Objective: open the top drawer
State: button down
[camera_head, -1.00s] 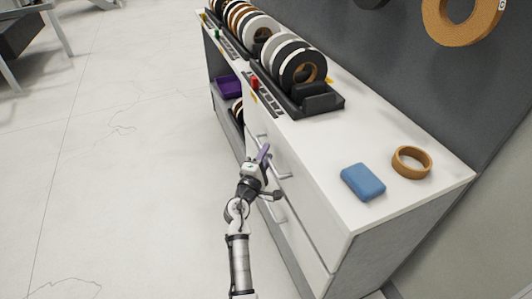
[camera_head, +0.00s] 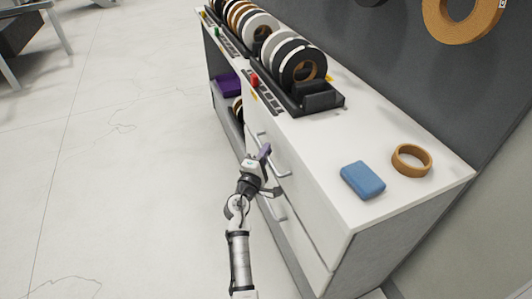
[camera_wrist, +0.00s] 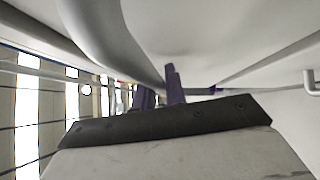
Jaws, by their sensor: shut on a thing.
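The white cabinet's top drawer (camera_head: 305,205) is on its front side in the head view, and its front looks flush with the cabinet. The top drawer's grey bar handle (camera_head: 281,168) runs along that front. My gripper (camera_head: 264,153), with purple fingers, is at the handle and shut on it. In the wrist view the handle (camera_wrist: 105,38) is a large curved bar at upper left, running down to the purple fingers (camera_wrist: 160,88). The exact contact between fingers and bar is partly hidden.
A lower handle (camera_head: 278,212) sits below my gripper. On the cabinet top are a blue block (camera_head: 362,180), a brown tape ring (camera_head: 412,160) and a black rack (camera_head: 330,104) with several tape rolls. The pale floor (camera_head: 120,190) to the left is clear.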

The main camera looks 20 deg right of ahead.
jog(key=a+b, duration=0.5)
jog(key=a, duration=1.9)
jog(key=shift+s, duration=0.45)
jog(key=c, duration=1.5)
grip_release()
jog(key=shift+o, duration=0.2)
jog(key=b+v, duration=0.2)
jog(key=v, duration=1.1)
jog(key=shift+s+a, duration=0.15)
jog(key=shift+s, duration=0.2)
